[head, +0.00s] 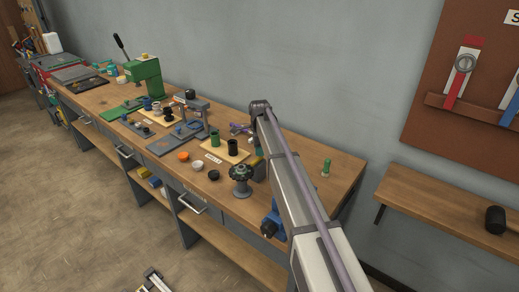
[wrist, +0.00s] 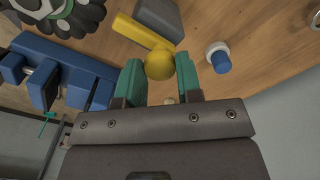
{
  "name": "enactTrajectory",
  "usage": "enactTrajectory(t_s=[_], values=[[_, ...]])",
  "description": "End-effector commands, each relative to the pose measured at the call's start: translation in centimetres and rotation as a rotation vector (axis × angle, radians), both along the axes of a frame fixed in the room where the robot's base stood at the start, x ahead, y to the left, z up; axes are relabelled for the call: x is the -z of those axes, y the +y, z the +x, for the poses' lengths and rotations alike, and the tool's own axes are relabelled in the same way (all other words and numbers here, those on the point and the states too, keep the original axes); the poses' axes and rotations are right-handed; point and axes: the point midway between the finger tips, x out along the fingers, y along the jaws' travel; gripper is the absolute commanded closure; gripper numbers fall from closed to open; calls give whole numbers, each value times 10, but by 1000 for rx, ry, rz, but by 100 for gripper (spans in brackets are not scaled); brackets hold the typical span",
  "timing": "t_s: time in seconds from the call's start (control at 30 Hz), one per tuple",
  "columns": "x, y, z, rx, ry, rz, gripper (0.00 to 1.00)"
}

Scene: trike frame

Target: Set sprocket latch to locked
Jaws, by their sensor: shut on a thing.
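A yellow lever (wrist: 141,32) with a round ball end (wrist: 160,67) shows in the wrist view, beside a dark grey block (wrist: 160,16). I take it to be the sprocket latch handle; no label or locked marking is readable. My gripper (wrist: 160,75) has its two green fingers on either side of the ball and is shut on it. In the head view my arm hides the gripper, and only a small yellow part (head: 258,150) shows beside the arm. A dark toothed wheel (wrist: 55,15) is at the top left of the wrist view, and on a stand (head: 240,183) in the head view.
A blue vise (wrist: 60,72) is left of my gripper in the wrist view. A blue-and-white cylinder (wrist: 219,59) stands to the right. The workbench (head: 312,150) holds cups, trays and a green press (head: 146,78) further left. Its right end is mostly clear.

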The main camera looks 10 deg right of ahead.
Motion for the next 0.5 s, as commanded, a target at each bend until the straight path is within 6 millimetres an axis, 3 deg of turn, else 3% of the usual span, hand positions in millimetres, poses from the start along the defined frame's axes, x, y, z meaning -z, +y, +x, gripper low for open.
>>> enactTrajectory(t_s=[0.17,0.5], values=[[0,0,0,0,0,0,100],[0,13,-12,-2,0,0,100]])
